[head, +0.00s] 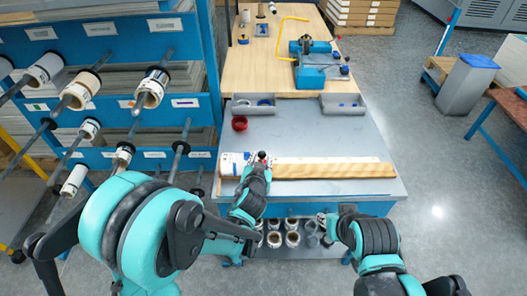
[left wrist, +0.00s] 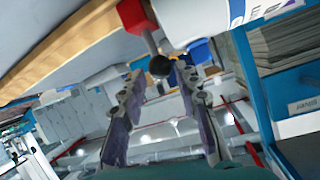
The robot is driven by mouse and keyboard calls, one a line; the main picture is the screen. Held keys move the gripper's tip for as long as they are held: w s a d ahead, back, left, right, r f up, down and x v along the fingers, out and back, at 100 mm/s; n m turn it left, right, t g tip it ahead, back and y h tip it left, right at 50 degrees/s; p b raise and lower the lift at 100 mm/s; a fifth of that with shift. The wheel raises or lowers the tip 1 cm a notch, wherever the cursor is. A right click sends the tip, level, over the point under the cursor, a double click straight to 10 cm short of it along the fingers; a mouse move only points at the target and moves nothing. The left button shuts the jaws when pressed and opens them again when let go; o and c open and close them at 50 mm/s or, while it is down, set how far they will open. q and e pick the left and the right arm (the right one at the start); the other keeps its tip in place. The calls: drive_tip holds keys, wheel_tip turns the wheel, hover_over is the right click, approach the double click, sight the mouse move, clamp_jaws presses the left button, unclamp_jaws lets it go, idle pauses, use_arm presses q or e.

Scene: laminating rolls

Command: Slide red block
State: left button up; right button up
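The small red block (head: 262,154) is at the left end of the long wooden bar on the grey bench top. In the left wrist view the red block (left wrist: 130,14) shows at the top, with a metal rod and a round black knob (left wrist: 161,66) below it. My left gripper (left wrist: 160,72) is open, with its two fingers apart on either side of the knob; I cannot tell if they touch it. In the head view my left gripper (head: 260,168) partly hides the block. My right gripper (head: 328,224) is in front of the bench edge, and its fingers are too small to read.
A white printed roll (head: 233,164) lies left of the block, and the wooden bar (head: 330,171) runs right. A red ring (head: 239,123) and grey trays (head: 342,104) sit farther back. A blue rack (head: 110,50) with rods and rolls stands left.

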use_arm(q)
drive_tip(key=b+x, duration=0.2)
drive_tip(key=x, duration=0.5)
drive_tip(key=shift+w+f, duration=0.2)
drive_tip(key=shift+w, duration=0.25)
clamp_jaws()
